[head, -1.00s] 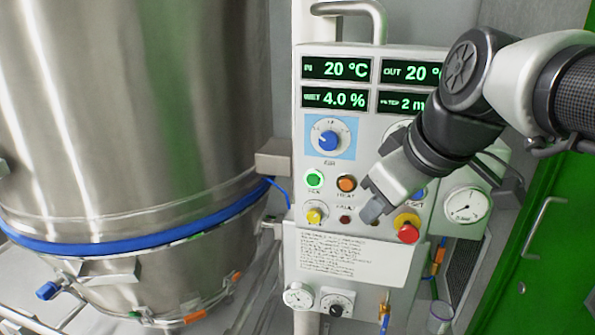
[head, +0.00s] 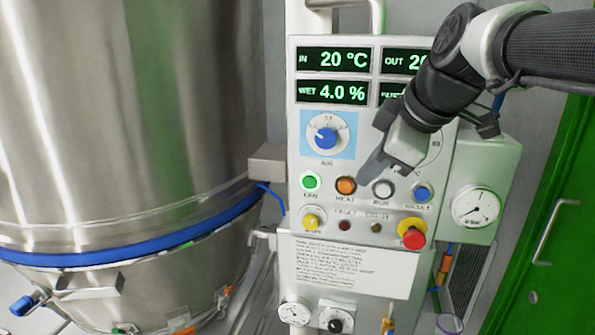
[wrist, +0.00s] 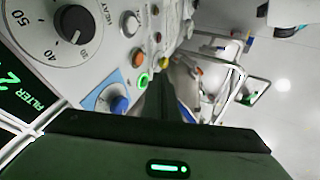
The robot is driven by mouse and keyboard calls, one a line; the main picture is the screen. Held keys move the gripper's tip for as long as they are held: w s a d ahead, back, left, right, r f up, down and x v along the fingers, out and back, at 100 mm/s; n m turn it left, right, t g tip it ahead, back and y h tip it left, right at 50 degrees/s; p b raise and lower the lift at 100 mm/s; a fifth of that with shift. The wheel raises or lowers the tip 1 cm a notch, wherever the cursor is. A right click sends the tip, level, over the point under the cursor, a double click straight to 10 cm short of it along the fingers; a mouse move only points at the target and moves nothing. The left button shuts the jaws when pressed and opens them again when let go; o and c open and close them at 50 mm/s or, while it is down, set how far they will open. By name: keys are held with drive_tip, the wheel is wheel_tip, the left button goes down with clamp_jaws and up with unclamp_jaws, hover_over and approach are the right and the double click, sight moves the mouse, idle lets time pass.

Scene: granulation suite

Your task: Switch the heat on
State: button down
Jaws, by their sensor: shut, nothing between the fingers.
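The orange HEAT button (head: 346,186) is on the grey control panel (head: 300,235), between the green FAN button (head: 310,182) and the whitish RUN button (head: 383,188). The FAN button looks lit; I cannot tell whether HEAT is lit. My gripper (head: 364,180) is shut and empty, its tip just right of the HEAT button in the head view. I cannot tell whether it touches the panel. In the wrist view, the orange button (wrist: 138,57) shows left of the dark shut fingers (wrist: 160,92). The IN display (head: 333,60) reads 20 °C.
A blue AIR knob (head: 326,138) sits above the buttons. A pressure gauge (head: 476,208) is at right. A large steel vessel (head: 120,110) stands at left.

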sight(351, 183)
drive_tip(key=x, duration=0.3)
drive_tip(key=w+x, duration=0.1)
drive_tip(key=x, duration=0.2)
drive_tip(key=w+d+r+x, duration=0.1)
drive_tip(key=x, duration=0.3)
drive_tip(key=shift+s+d+r, duration=0.1)
drive_tip(key=shift+w+d, duration=0.15)
drive_tip(key=shift+w, duration=0.4)
